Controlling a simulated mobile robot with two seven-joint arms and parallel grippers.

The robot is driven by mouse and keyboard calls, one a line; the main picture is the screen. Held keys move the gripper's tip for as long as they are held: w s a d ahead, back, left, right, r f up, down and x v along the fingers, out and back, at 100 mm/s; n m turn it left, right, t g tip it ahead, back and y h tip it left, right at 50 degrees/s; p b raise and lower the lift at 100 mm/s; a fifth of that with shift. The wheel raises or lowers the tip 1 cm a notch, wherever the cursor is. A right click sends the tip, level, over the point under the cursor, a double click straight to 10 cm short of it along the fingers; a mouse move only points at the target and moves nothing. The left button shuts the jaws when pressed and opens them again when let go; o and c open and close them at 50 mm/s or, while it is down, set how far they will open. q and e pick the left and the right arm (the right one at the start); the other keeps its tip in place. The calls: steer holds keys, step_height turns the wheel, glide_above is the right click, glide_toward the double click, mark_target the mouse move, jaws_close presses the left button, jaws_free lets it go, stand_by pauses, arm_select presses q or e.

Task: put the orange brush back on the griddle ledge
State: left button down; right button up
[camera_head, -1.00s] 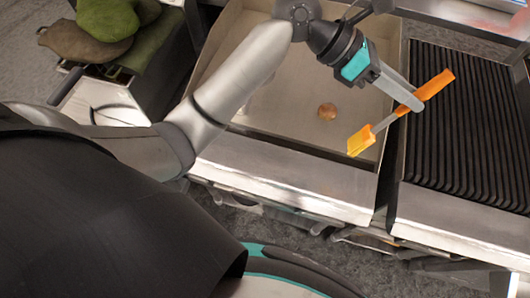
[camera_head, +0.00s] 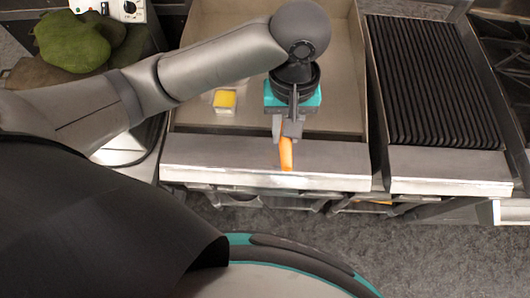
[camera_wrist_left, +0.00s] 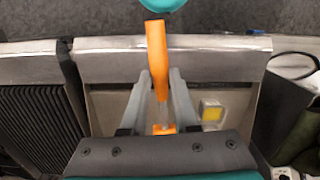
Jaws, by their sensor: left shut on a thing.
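The orange brush (camera_head: 286,154) is in my left gripper (camera_head: 288,134), which points down at the front of the flat griddle (camera_head: 345,70). In the left wrist view the brush handle (camera_wrist_left: 156,55) passes between the closed fingers (camera_wrist_left: 159,95), with its orange head (camera_wrist_left: 163,129) on the near side. In the head view the handle end lies over the steel griddle ledge (camera_head: 225,160); I cannot tell whether it touches. The gripper and wrist hide the brush head there. The ledge also shows in the left wrist view (camera_wrist_left: 215,62). My right gripper is not in view.
A yellow block (camera_head: 224,99) on a small pale piece lies on the griddle left of my gripper. A ridged black grill (camera_head: 425,80) stands to the right. Green, mitt-like items (camera_head: 75,40) lie at the upper left. The ledge is clear either side of the brush.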

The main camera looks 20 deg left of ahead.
mark_target(268, 172)
arm_select(q)
steer(key=shift+m+t, duration=0.4)
steer(key=shift+m, duration=0.1)
steer(key=a+f+b, duration=0.1)
steer(key=f, duration=0.5)
steer(key=a+f+b, duration=0.1)
steer(key=f, duration=0.6)
steer(key=a+f+b, duration=0.1)
steer(key=f+b, duration=0.1)
steer(key=f, duration=0.4)
steer(key=shift+s+a+f, duration=0.1)
steer(key=shift+s+f, duration=0.05)
steer(key=shift+f, duration=0.15)
steer(key=c, duration=0.7)
jaws_free()
step_height(268, 172, up, 12)
steer(key=shift+r+p, duration=0.1)
steer(key=shift+p, duration=1.15)
